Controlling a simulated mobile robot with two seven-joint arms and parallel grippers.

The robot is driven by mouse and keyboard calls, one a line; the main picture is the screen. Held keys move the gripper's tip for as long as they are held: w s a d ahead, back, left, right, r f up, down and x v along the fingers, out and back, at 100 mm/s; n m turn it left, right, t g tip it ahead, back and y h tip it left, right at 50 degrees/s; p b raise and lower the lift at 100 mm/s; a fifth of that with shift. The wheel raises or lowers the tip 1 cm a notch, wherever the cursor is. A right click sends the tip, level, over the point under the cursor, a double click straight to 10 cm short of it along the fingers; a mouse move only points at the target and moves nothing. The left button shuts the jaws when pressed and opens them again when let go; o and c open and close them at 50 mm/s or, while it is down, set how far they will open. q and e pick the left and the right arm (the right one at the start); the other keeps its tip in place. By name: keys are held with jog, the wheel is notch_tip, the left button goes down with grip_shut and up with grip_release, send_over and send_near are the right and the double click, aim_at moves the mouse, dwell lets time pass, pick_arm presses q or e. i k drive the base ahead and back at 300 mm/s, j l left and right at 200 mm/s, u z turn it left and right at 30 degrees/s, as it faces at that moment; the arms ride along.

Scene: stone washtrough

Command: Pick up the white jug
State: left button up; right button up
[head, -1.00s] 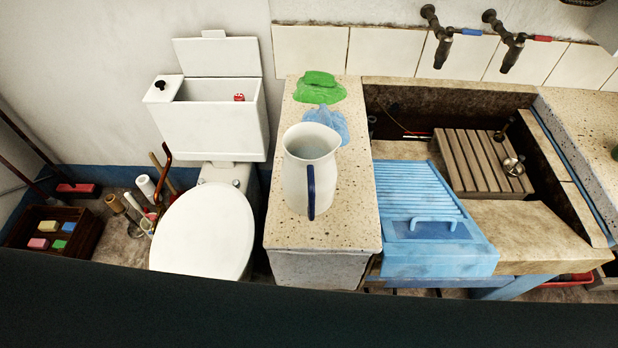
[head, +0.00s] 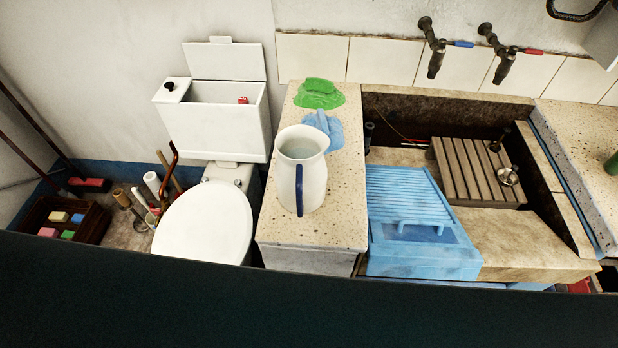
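The white jug (head: 312,178) stands upright on the speckled stone counter (head: 285,228) in the middle of the head view. Its dark blue handle (head: 299,189) faces the front of the counter, toward me. Its top is open. A blue cloth (head: 328,130) lies just behind it, and a green cloth (head: 319,94) lies farther back. Neither of my grippers shows in the head view, and nothing holds the jug.
A white toilet (head: 205,222) with its cistern lid raised stands left of the counter. A stone trough with a blue washboard (head: 415,215) and a wooden slatted rack (head: 472,168) is on the right. Two taps hang above. A dark band covers the bottom of the view.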

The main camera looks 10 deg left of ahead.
aim_at(300, 169)
jog(key=l+u, duration=0.15)
jog(key=l, duration=0.4)
jog(key=l+u, duration=0.15)
jog(key=l, duration=0.45)
jog(key=k+l+u, duration=0.15)
jog(key=l, duration=0.4)
jog(key=l+u, duration=0.1)
jog(key=l, duration=0.45)
jog(key=k+l+u, duration=0.15)
jog(key=l, duration=0.4)
jog(key=u, duration=0.15)
jog(key=i+j, duration=0.1)
jog(key=j, duration=0.3)
jog(key=z, duration=0.05)
